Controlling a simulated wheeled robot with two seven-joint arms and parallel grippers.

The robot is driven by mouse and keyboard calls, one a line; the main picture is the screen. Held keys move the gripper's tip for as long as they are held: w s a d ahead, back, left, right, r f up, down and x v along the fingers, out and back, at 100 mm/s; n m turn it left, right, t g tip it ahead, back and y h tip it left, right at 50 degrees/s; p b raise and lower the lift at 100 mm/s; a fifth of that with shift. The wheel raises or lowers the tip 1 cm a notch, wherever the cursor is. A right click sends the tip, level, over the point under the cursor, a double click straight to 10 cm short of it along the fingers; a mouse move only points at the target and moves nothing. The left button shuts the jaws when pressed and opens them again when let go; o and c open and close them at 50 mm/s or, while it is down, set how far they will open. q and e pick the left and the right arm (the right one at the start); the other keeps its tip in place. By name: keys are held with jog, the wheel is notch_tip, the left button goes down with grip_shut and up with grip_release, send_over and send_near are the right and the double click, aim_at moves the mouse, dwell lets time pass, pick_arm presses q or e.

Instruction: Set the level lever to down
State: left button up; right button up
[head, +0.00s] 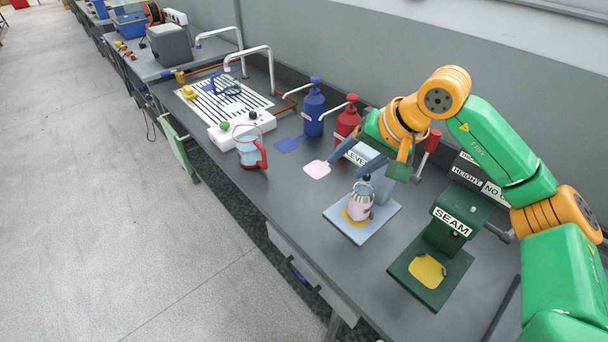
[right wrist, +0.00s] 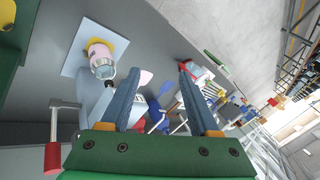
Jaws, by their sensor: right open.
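The level station is a grey-blue unit with a flat base plate (head: 338,214) and a partly hidden "LEVEL" label (head: 358,157). A pink and grey can (head: 360,205) stands on its yellow pad. The level lever (head: 432,141) has a red grip and a grey rod; the grip stands up, to the right of my gripper. It also shows at the lower left of the right wrist view (right wrist: 53,158). My right gripper (head: 345,168) is open and empty, above and in front of the level station, apart from the lever. My left gripper is not in view.
The green seamer (head: 437,262), labelled "SEAM", stands to the right, close to the lever. Red (head: 348,119) and blue (head: 314,108) pump bottles stand behind to the left. A jug (head: 248,148) stands near the front edge. Bare bench lies left of the plate.

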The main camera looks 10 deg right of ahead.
jog(key=a+y, duration=0.3)
jog(key=a, duration=0.5)
jog(key=shift+s+m+y, duration=0.4)
